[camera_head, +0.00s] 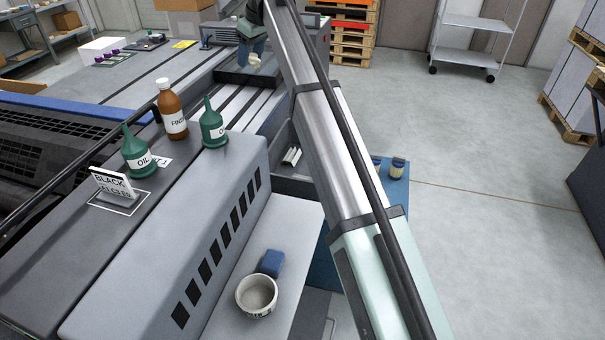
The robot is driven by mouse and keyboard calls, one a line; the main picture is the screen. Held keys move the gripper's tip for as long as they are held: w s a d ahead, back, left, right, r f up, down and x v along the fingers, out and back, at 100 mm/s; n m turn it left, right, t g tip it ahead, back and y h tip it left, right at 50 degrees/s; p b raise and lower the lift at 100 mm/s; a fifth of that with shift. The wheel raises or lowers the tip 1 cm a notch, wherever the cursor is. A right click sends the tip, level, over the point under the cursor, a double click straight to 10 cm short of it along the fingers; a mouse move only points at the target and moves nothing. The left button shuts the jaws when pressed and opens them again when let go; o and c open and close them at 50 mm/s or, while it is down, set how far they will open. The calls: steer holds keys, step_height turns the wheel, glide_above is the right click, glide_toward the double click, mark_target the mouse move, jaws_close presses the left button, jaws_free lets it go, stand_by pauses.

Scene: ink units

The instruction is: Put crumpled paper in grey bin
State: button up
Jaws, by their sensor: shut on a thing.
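My gripper (250,48) is at the far end of my arm, at the top of the view, low over the far part of the machine. It is small here and partly hidden by my arm. I cannot identify a grey bin for certain. A round, open, light grey container (245,305) with dark lettering stands on the pale ledge at the bottom, beside a blue block (271,263). It is far from my gripper.
A brown bottle (172,112) and two green oil bottles (138,158) (212,128) stand on the machine top, near a sign (113,188). My arm crosses the middle and hides part of the machine. A trolley (468,40) and pallets (338,50) stand behind.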

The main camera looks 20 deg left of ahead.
steer(key=w+d+f+m+t+h, duration=0.1)
steer(key=w+d+m, duration=0.3)
steer(key=w, duration=0.7)
steer(key=w+d+m+t, duration=0.1)
steer(key=w+d, duration=0.5)
steer(key=w, duration=0.5)
glide_above(303, 167)
steer(key=s+d, duration=0.1)
step_height(303, 167, down, 43)
steer(key=shift+s+d+f, duration=0.1)
steer(key=shift+f, duration=2.65)
steer(key=shift+s+d+f, duration=0.1)
steer(key=shift+f, duration=2.65)
steer(key=o, duration=1)
steer(key=v, duration=1.2)
steer(key=shift+a, duration=0.1)
